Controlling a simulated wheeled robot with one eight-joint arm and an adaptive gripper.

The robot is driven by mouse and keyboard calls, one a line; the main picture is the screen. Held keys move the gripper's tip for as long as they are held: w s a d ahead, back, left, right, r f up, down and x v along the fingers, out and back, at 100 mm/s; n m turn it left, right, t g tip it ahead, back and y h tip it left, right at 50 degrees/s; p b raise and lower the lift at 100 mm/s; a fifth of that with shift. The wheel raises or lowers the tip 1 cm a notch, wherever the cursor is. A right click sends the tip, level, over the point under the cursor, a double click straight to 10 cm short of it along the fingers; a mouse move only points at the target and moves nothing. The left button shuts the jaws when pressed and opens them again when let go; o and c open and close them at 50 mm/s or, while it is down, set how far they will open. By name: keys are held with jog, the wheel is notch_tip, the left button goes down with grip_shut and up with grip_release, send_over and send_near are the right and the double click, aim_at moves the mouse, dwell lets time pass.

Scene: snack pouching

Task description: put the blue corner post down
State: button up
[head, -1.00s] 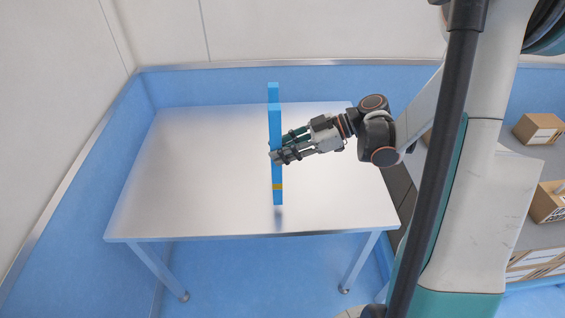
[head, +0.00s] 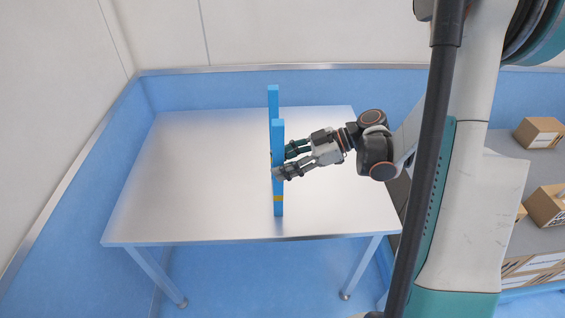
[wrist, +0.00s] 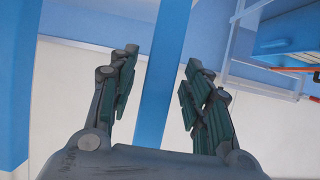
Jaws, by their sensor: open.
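The blue corner post (head: 278,150) with a yellow band near its foot stands upright toward the front of the metal table (head: 180,190). Its foot meets its reflection in the table top. My gripper (head: 284,162) is at the post from the right, around mid-height, with its fingers spread. In the wrist view the post (wrist: 166,70) runs between the two open fingers, with a gap visible on each side. My gripper also shows there (wrist: 160,85). The finger contact on the far side of the post is hidden in the head view.
Another blue upright piece (head: 273,100) shows just behind the post, mostly hidden by it. The left and right parts of the table are clear. Cardboard boxes (head: 540,132) sit on a shelf at the right. Blue-lined walls stand behind and left of the table.

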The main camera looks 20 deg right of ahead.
jog(key=p+v, duration=0.3)
jog(key=v, duration=0.8)
jog(key=shift+d+r, duration=0.15)
jog(key=shift+d, duration=0.15)
